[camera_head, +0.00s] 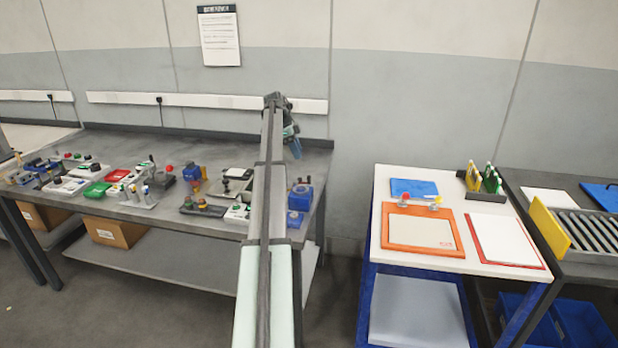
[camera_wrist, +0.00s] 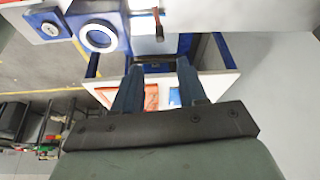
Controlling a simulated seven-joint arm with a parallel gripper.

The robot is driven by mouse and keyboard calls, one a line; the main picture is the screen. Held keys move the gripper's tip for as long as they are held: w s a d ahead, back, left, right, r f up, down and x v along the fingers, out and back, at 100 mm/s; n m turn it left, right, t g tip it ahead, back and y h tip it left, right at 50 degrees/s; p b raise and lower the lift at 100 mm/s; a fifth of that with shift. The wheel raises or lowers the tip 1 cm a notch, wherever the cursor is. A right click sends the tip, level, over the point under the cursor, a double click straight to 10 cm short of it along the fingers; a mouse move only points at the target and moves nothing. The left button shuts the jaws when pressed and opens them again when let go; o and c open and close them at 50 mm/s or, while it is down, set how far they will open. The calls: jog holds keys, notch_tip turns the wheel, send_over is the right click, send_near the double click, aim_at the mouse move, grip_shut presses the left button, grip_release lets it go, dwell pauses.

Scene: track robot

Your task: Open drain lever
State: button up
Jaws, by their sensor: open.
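A small lever with a red body and dark tip (camera_wrist: 158,24) shows at the top of the wrist view, likely the drain lever. It stands beside a blue block with a white ring (camera_wrist: 100,37). A blue device (camera_head: 301,196) at the right end of the workbench appears to be the same block, partly hidden by my arm. My gripper (camera_wrist: 158,72) is open and empty, its two blue fingers apart. The lever appears beyond the fingertips, not between them. In the head view my gripper (camera_head: 294,148) hangs above the bench's right end.
The workbench (camera_head: 160,215) carries several small devices left of my arm. A white-topped blue table (camera_head: 388,178) with an orange-framed board (camera_head: 420,231) stands to the right, past a floor gap. A wall power strip (camera_head: 210,101) runs behind the bench.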

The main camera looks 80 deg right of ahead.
aim_at(309, 176)
jog(key=x, duration=1.2)
jog(key=shift+f, duration=0.4)
grip_shut()
